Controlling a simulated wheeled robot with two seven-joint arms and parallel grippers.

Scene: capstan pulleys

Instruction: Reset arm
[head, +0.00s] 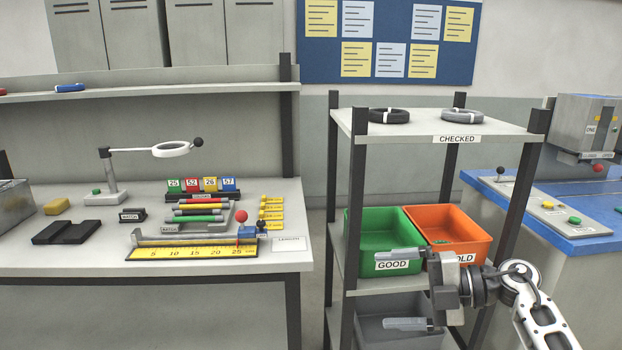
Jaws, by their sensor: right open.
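My right gripper (383,290) is in front of the shelf rack at the lower right of the head view. Its two grey fingers point left and are wide apart, one above the other, with nothing between them. The upper finger overlaps the front of the green GOOD bin (372,226), and the gripper body overlaps the lower part of the orange bin (452,222) labelled "OLD" in its visible letters. Whether it touches either bin I cannot tell. My right arm comes in from the lower right corner. My left gripper is not in view.
The rack's top shelf (430,122), marked CHECKED, holds a black ring (389,115) and a grey ring (461,116). A grey bin (375,330) stands below. Left is a workbench (60,262) with a yellow ruler (165,252) and colored rods. A blue-topped machine (590,212) stands right.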

